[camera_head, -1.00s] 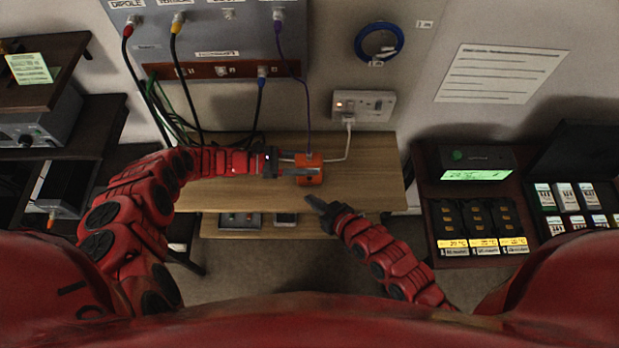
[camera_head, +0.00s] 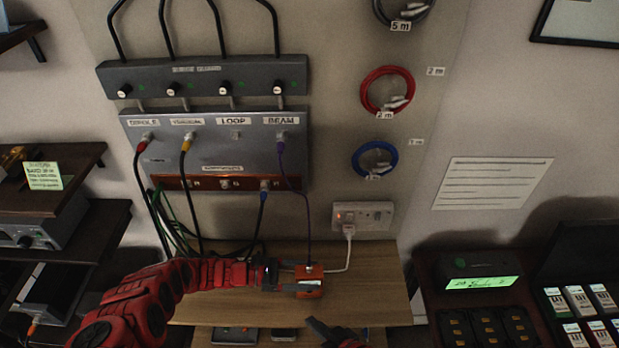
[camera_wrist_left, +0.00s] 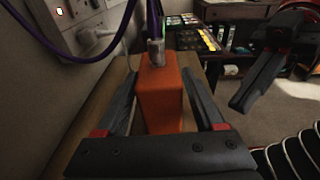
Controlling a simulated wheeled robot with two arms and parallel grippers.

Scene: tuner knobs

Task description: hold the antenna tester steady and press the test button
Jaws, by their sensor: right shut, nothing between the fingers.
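The orange antenna tester (camera_head: 309,288) stands on the wooden shelf, with a pale panel on its face and a connector on top. My left gripper (camera_head: 298,276) has its fingers along both sides of it. I cannot make out the test button.
A purple cable (camera_head: 305,215) runs from the grey panel (camera_head: 220,155) to the tester's top. A white cable runs to the wall socket (camera_head: 362,216). The wooden shelf (camera_head: 385,285) is clear right of the tester. A charger unit (camera_head: 480,268) stands farther right.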

